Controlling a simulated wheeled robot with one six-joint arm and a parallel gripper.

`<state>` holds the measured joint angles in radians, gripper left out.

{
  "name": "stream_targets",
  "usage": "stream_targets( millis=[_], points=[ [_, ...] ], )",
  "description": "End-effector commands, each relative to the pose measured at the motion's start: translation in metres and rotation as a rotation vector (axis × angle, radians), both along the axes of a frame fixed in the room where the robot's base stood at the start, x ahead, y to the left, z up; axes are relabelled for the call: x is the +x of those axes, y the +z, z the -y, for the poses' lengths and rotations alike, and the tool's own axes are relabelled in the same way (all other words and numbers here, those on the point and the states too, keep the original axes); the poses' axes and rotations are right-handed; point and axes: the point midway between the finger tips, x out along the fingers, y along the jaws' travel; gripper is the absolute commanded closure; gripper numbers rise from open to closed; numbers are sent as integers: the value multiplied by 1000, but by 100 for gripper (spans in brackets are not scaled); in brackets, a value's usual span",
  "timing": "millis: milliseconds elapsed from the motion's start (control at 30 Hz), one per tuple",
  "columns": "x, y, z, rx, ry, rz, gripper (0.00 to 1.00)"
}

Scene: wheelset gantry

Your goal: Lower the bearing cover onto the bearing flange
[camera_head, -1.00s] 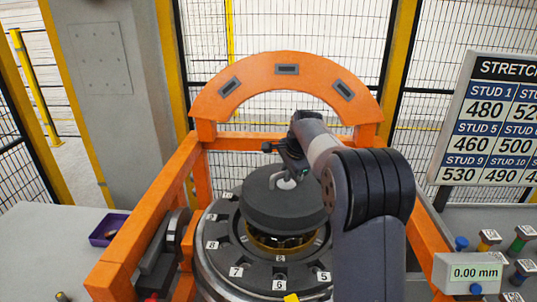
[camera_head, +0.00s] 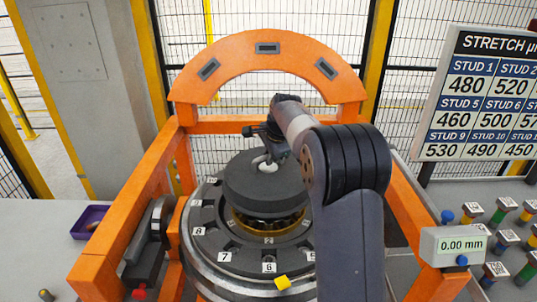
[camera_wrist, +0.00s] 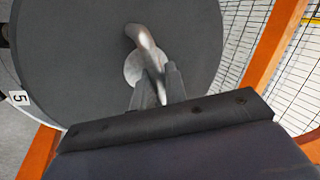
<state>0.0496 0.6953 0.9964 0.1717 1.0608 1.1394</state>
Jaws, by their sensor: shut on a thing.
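The bearing cover (camera_head: 264,188) is a dark grey disc with a light metal handle (camera_wrist: 150,55) on top. My gripper (camera_wrist: 158,86) is shut on that handle; in the head view the gripper (camera_head: 268,158) is small and partly dark against the arm. The cover hangs above the bearing flange (camera_head: 203,215), a dark ring with numbered positions around its edge. A gap shows between them, with the brass-coloured bearing (camera_head: 256,222) visible under the cover. The cover looks roughly level. My arm hides the right side of the flange.
An orange gantry frame (camera_head: 265,45) arches behind the flange, with side beams left and right. A gauge reading 0.00 mm (camera_head: 455,245) stands at right, near coloured studs (camera_head: 502,210). A purple bin (camera_head: 90,222) sits left.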

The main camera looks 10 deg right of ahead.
Motion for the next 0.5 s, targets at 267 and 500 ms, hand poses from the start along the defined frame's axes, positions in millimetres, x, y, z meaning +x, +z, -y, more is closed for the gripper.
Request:
stream_targets(
  millis=[267, 500],
  points=[
    [0, -28, 0, 0, 0, 2, 100],
    [0, -35, 0, -1, 1, 2, 100]
  ],
)
